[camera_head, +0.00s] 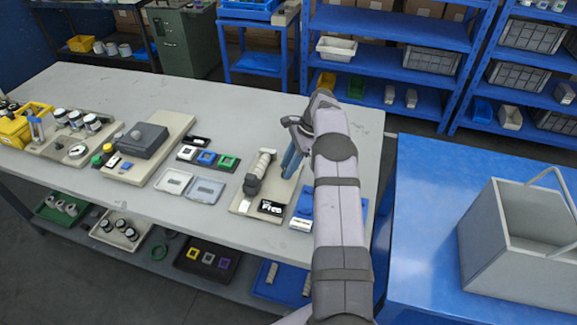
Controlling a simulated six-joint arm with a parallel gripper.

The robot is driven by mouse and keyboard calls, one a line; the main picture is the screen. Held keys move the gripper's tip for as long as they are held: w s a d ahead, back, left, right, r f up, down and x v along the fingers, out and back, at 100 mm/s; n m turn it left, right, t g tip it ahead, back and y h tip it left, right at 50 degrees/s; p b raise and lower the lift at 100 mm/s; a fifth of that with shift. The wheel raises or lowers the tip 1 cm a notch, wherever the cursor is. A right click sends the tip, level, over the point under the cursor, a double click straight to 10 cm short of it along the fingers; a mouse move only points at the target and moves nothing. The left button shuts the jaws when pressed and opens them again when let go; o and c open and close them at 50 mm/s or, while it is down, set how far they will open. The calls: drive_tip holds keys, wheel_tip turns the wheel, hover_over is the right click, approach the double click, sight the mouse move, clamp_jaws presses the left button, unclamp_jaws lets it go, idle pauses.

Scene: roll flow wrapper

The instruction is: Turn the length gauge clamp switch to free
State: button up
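A beige base plate (238,208) near the table's front edge carries a ribbed cylindrical device (263,163) with a dark lower end. It may be the length gauge; I cannot tell for sure. A black label (271,207) at the plate's front appears to read "Free", with a blank white patch to its left. A clamp switch and its position cannot be made out. My gripper (287,172) hangs with its bluish fingers just right of the cylindrical device, apparently above the plate's right side. Its finger opening is hard to see. No held object shows.
A blue block (305,202) with a white label is partly behind my arm. The rear table is clear. A grey bin (515,265) stands right on a blue surface.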

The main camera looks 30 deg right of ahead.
drive_tip(key=shift+o, duration=1.2)
drive_tip(key=shift+r, duration=0.1)
drive_tip(key=b+v, duration=0.1)
drive_tip(key=v, duration=0.6)
drive_tip(key=shift+r, duration=0.1)
